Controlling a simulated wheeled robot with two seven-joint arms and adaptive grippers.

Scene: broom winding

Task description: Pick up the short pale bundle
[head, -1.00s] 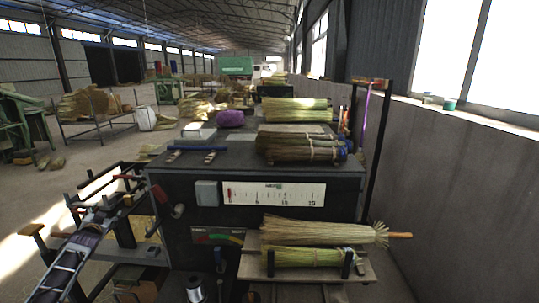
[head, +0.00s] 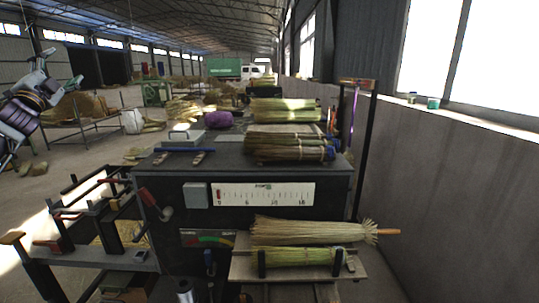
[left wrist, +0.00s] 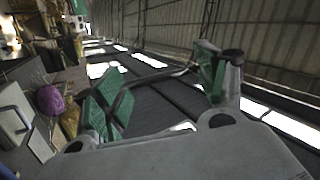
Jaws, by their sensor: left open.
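Several straw bundles lie at the dark workbench (head: 340,190). A pale yellow-green bundle (head: 285,104) lies at the back of its top, and a browner tied bundle (head: 288,146) lies nearer. On the low front shelf, a pale bundle (head: 295,257) lies between two dark uprights, below a longer broom (head: 305,231) with a wooden handle. I cannot tell for certain which is the short pale one. My left gripper (head: 40,72) is raised at the far left, well away from all bundles. In the left wrist view its green-padded fingers (left wrist: 160,88) are apart and empty. My right gripper is out of view.
A metal rack with levers (head: 95,215) stands front left. Open floor lies at left.

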